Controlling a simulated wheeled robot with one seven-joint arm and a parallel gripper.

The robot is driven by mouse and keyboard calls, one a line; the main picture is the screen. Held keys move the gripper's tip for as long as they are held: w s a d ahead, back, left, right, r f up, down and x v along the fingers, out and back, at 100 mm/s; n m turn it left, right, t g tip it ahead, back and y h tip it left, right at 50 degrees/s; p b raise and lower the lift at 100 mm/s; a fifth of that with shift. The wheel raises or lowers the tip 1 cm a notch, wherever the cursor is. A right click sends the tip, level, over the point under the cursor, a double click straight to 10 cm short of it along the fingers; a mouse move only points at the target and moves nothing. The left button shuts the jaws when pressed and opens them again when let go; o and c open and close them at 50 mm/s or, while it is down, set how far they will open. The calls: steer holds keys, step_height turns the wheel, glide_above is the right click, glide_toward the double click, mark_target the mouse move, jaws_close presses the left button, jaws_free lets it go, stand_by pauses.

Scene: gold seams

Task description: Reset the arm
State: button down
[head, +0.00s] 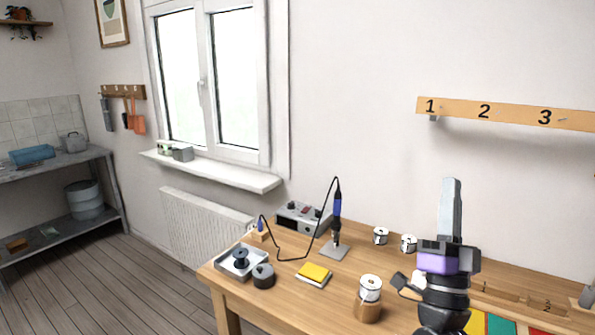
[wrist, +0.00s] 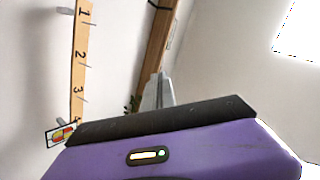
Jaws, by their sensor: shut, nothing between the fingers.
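My gripper (head: 451,205) points straight up above the right part of the wooden workbench (head: 295,297) in the head view. Its light grey fingers are closed together with nothing between them. In the wrist view the fingers (wrist: 158,90) rise beyond the purple and black housing, also shut and empty. My black arm below it hides part of the bench. The gripper is well clear of the things on the bench.
A numbered wooden rail (head: 510,113) is on the wall at the right. A soldering iron (head: 337,210) stands upright by a grey station (head: 300,217). A tray (head: 241,262), yellow pad (head: 314,273) and white rolls (head: 380,236) sit on the bench. The air around the gripper is free.

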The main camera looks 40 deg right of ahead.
steer(key=w+a+f+n+t+y, duration=0.2)
steer(key=a+f+n+t+y, duration=0.4)
steer(key=a+f+n+y, duration=1.25)
steer(key=s+a+f+n+g+y, duration=0.1)
steer(key=s+a+f+g+y, duration=0.2)
steer(key=s+a+f, duration=0.3)
steer(key=s+a+f+n+g+y, duration=0.1)
steer(key=s+a+f+g+y, duration=0.2)
steer(key=s+a+f, duration=0.3)
steer(key=s+a, duration=0.1)
steer(key=s, duration=0.4)
steer(key=shift+a+f+g, duration=0.2)
steer(key=shift+g, duration=0.1)
steer(key=shift+d+n, duration=0.1)
steer(key=shift+n, duration=0.15)
